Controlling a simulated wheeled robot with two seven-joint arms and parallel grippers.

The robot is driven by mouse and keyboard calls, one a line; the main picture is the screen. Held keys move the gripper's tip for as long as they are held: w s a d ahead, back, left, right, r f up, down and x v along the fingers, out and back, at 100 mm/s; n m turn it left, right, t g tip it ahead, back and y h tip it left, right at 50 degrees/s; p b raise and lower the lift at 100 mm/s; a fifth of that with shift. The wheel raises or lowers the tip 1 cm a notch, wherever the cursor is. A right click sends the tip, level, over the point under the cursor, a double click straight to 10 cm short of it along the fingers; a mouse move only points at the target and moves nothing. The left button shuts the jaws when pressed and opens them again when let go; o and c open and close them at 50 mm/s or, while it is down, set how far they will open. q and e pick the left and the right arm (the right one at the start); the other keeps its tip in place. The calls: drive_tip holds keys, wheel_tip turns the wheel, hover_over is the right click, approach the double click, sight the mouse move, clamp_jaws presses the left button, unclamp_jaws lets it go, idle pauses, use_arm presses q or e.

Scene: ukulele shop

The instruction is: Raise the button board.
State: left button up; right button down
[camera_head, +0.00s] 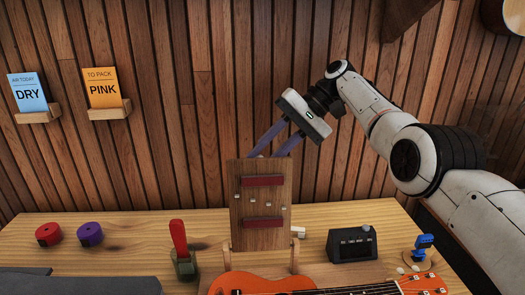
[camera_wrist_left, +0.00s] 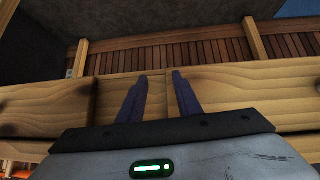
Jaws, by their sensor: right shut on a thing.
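The button board (camera_head: 263,221) is a brown wooden panel with two dark red bars and several small metal pieces on its face. It stands about upright behind the ukulele. My right gripper (camera_head: 266,156) reaches down from the upper right and is shut on the board's top edge; the fingertips are partly hidden behind the board. My left gripper (camera_wrist_left: 158,78) shows only in the left wrist view, with a gap between its fingers and nothing seen in it. Wooden beams lie beyond it.
An orange ukulele (camera_head: 262,283) lies in front of the board. A red-handled tool (camera_head: 179,240) stands to the left, with a red (camera_head: 48,234) and a purple roll (camera_head: 90,234). A dark box (camera_head: 352,244) and a blue clamp-like item (camera_head: 423,242) are to the right.

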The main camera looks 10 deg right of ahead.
drive_tip(key=shift+a, duration=0.1)
drive_tip(key=c, duration=1.5)
unclamp_jaws()
drive_tip(key=shift+s, duration=0.1)
drive_tip(key=shift+o, duration=0.2)
